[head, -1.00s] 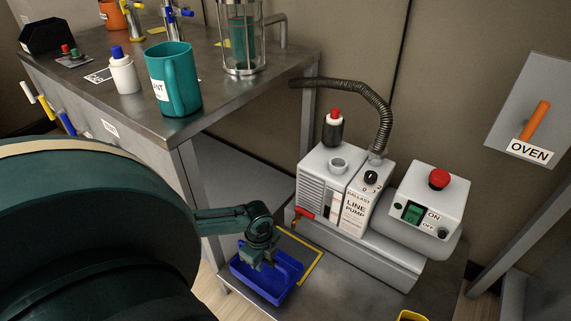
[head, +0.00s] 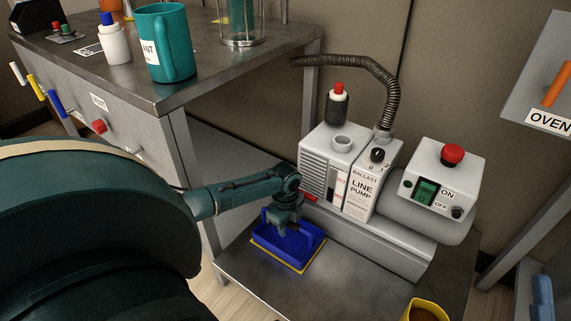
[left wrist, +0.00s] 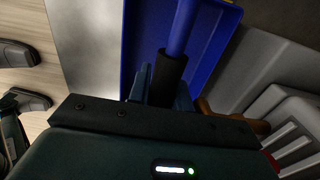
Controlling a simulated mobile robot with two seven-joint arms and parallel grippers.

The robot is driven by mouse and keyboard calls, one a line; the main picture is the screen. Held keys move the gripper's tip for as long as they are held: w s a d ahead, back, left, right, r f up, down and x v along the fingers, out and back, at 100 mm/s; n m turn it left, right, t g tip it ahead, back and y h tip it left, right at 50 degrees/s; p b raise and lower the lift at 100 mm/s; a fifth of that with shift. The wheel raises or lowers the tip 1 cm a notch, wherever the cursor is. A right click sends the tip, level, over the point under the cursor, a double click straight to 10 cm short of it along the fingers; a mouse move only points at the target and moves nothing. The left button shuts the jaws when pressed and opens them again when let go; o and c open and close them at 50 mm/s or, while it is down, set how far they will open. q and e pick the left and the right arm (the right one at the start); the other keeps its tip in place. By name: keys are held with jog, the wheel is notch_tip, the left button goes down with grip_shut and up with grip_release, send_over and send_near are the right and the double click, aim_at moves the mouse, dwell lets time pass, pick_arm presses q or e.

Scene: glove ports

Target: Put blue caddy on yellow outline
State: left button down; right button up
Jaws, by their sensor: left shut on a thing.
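The blue caddy (head: 306,240) is an open tray with a bar handle, low in front of the line pump. My left gripper (head: 287,218) comes down from above and is shut on its handle. In the left wrist view the fingers close on the dark grip of the handle (left wrist: 173,72), with the blue tray (left wrist: 139,38) beyond. The yellow outline (head: 291,268) shows as a thin strip along the caddy's near edge; the caddy hides most of it. I cannot tell whether the caddy touches the metal surface. My right gripper is not in view.
The grey line pump (head: 361,192) stands close behind and right of the caddy, with a red lever (head: 309,198) beside the wrist. A yellow container (head: 424,310) is at the front right. The metal surface (head: 335,285) in front is clear. A steel bench (head: 115,80) stands at left.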

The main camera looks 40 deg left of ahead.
pick_arm(q)
jog(key=shift+r, duration=0.1)
jog(key=c, duration=1.5)
grip_release()
jog(key=shift+c, duration=0.2)
